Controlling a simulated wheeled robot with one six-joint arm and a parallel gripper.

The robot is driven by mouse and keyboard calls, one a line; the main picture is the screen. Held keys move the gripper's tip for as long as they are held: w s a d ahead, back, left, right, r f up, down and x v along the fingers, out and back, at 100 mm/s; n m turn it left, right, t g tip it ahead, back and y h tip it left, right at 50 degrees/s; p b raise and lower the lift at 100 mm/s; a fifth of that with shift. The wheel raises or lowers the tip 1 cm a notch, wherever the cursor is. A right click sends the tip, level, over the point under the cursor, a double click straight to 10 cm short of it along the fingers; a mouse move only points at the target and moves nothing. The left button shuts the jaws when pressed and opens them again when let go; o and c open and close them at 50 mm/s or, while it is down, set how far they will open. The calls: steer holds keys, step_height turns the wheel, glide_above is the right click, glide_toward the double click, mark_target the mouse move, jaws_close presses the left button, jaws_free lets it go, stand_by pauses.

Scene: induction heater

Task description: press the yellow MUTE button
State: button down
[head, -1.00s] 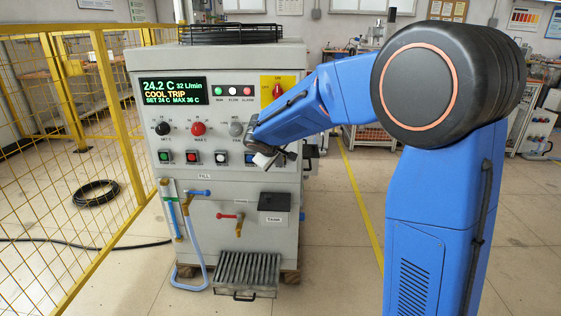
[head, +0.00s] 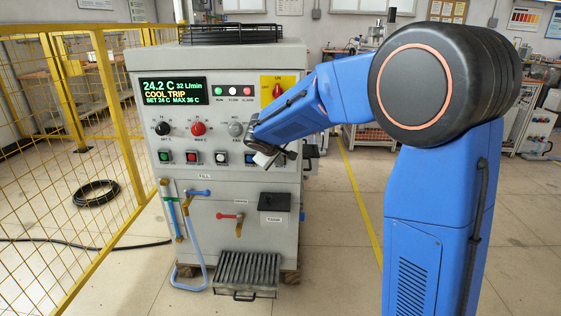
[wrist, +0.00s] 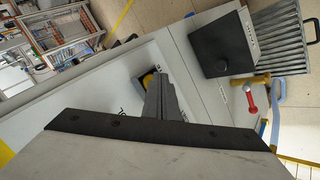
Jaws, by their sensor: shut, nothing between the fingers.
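The yellow MUTE button (wrist: 149,78) shows in the wrist view on a dark square mount on the grey cabinet face, partly covered by my fingers. My gripper (wrist: 157,88) is shut and empty, its fingertips right beside the button in that picture. I cannot tell whether they touch it. In the head view my gripper (head: 263,158) is in front of the right end of the cabinet's button row, and the yellow button is hidden behind it. The cabinet (head: 245,183) has a display (head: 174,91) reading COOL TRIP.
Green (head: 164,157), red (head: 192,157), white (head: 221,158) and blue (head: 250,158) buttons line the row to the left. A dark box (head: 274,202) and a red-handled valve (head: 229,216) are below. A yellow mesh fence (head: 60,150) stands at left.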

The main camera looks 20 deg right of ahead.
steer(key=shift+w, duration=0.15)
stand_by(0.4)
steer(key=shift+s+a, duration=0.2)
steer(key=shift+s, duration=0.65)
steer(key=shift+s+a, duration=0.25)
steer(key=shift+s, duration=0.55)
steer(key=shift+s+a, duration=0.25)
steer(key=shift+s, duration=0.5)
steer(key=shift+s+a, duration=0.25)
steer(key=shift+s, duration=0.55)
steer(key=shift+s, duration=0.1)
steer(key=s+a, duration=0.3)
steer(key=s, duration=0.7)
steer(key=shift+s+a, duration=0.15)
steer(key=shift+a, duration=0.05)
